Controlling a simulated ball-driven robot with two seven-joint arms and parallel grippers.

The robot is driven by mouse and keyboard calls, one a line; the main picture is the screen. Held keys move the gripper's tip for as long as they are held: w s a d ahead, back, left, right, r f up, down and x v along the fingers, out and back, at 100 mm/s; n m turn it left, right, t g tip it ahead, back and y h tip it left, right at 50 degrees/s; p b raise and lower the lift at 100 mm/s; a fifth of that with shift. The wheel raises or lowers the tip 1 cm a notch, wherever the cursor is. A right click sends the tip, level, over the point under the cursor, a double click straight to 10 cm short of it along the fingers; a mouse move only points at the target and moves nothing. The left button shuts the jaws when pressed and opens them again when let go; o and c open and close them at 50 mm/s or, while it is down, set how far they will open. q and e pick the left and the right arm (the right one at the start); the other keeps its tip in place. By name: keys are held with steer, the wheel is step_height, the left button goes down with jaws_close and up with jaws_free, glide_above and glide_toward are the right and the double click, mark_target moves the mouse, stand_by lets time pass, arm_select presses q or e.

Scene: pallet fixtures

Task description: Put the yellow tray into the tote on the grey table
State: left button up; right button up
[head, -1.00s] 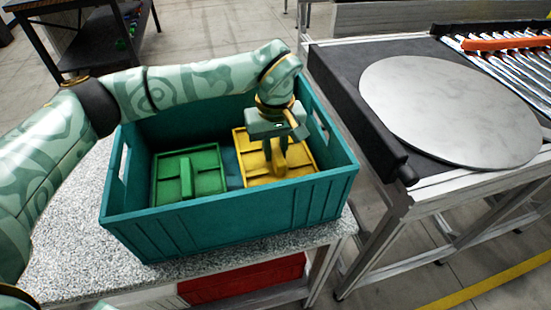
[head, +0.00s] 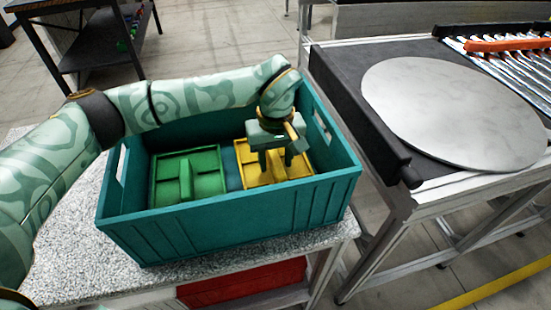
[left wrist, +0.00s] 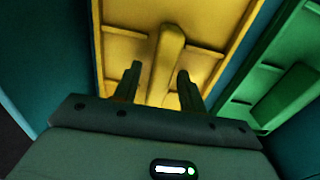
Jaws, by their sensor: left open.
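The yellow tray (head: 243,150) lies flat inside the teal tote (head: 230,225), in its right part. The tote stands on the grey speckled table (head: 75,215). My left gripper (head: 277,165) reaches down into the tote over the yellow tray, with its fingers apart. In the left wrist view, the yellow tray (left wrist: 120,45) has a raised middle ridge that shows between the open fingertips (left wrist: 160,75). I cannot tell whether the fingers touch it. My right gripper is not in view.
A green tray (head: 205,180) lies in the left part of the tote, beside the yellow one. The tote walls rise around my gripper. To the right stand a black-topped conveyor table with a round grey disc (head: 455,110) and rollers (head: 510,65).

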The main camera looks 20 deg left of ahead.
mark_target(276, 159)
arm_select(q)
step_height(276, 159, up, 12)
steer(key=p, duration=0.3)
steer(key=shift+f, duration=0.15)
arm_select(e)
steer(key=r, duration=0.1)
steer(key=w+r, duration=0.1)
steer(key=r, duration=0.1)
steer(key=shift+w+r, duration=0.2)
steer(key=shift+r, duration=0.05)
